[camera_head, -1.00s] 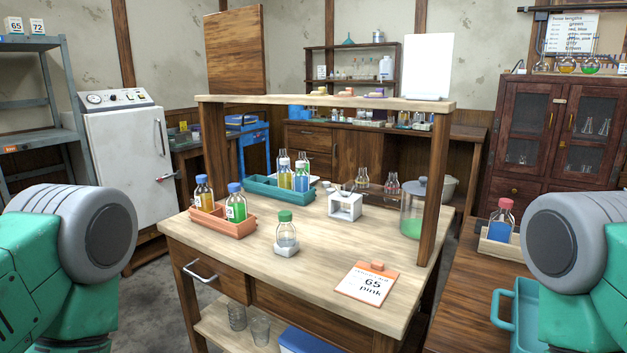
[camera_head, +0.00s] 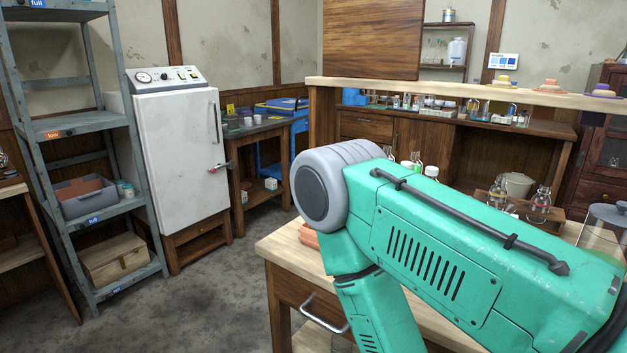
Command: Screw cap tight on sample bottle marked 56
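No bottle with a readable 56 mark is in view. One of my arms, coming in from the right, crosses the middle table and hides most of what stands on it. Just above the arm, a clear bottle neck (camera_head: 417,158) and a white cap (camera_head: 432,171) show. Two clear bottles, one on the left (camera_head: 497,192) and one on the right (camera_head: 540,202), stand farther right, partly hidden. A corner of the orange tray (camera_head: 310,236) shows left of the arm. Neither gripper is in view.
The middle table (camera_head: 282,246) has a drawer handle (camera_head: 323,314) at its front. A grey shelf rack (camera_head: 92,128) and a white cabinet (camera_head: 175,155) stand at left. The floor (camera_head: 185,305) between them and the table is clear. A grey-lidded jar (camera_head: 607,214) stands at right.

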